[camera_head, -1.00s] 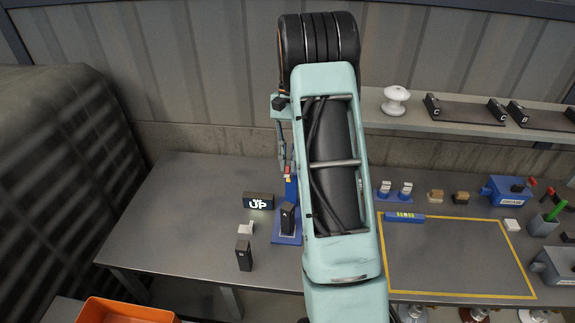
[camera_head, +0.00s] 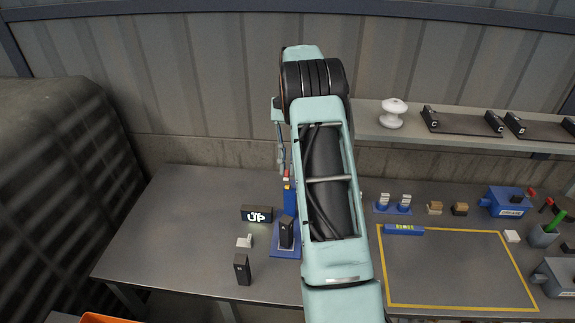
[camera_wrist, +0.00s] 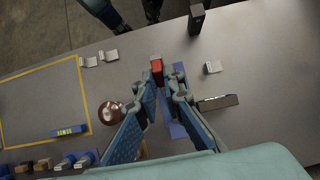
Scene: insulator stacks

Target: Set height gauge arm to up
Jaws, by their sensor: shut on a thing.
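The height gauge has a blue base (camera_head: 286,252) and a blue upright (camera_head: 290,200) on the grey workbench. Its arm's red end (camera_head: 286,174) shows high on the upright, just under my gripper (camera_head: 283,165). In the wrist view, the red end (camera_wrist: 157,68) sits between the tips of my gripper (camera_wrist: 164,76), which is shut on it. The fingers hide part of the gauge. A black sign (camera_head: 257,214) with glowing "UP" stands left of the gauge.
A black block (camera_head: 242,269) and a small white piece (camera_head: 245,241) stand left of the gauge. A blue level (camera_head: 404,230) and a yellow-outlined area (camera_head: 455,306) lie to the right. A shelf (camera_head: 450,128) runs behind. The bench's left part is clear.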

